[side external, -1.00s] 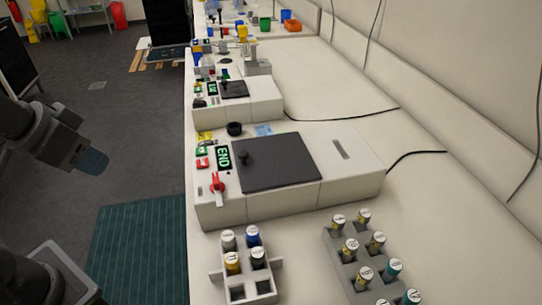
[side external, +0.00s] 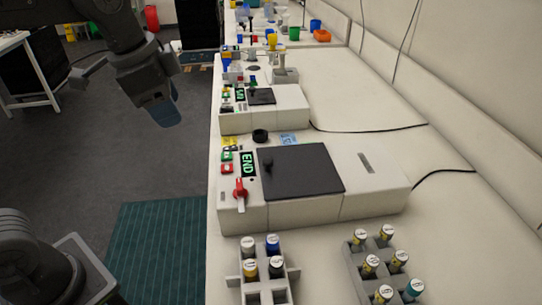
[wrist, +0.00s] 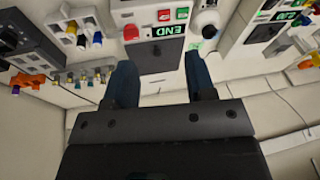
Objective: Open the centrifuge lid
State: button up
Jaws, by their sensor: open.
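The centrifuge (side external: 372,190) is a white box on the bench with a flat black lid (side external: 305,172), which lies closed. A black knob (side external: 267,164) stands near the lid's left edge. A lit END display (side external: 248,164) and a red handle (side external: 240,190) sit left of the lid. In the wrist view the END display (wrist: 163,31) and the dark lid (wrist: 158,58) show beyond my fingers. My gripper (side external: 164,112) is open and empty, in the air left of the bench, apart from the centrifuge. Its two blue fingers (wrist: 162,82) are spread in the wrist view.
A grey rack (side external: 264,297) and another grey tube rack (side external: 352,266) stand in front of the centrifuge. A similar machine (side external: 290,112) with a black lid is behind it. The bench to the right is mostly clear, with cables.

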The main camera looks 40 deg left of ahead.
jog(key=w+d+m+g, duration=0.2)
jog(key=w+d+m, duration=0.4)
jog(key=w, duration=0.3)
jog(key=m+g, duration=0.1)
jog(key=m, duration=0.4)
send_near(268, 160)
notch_tip(268, 160, down, 9)
jog(key=shift+w+d+f, duration=0.1)
jog(key=shift+w, duration=0.05)
jog(key=shift+c, duration=0.5)
grip_shut()
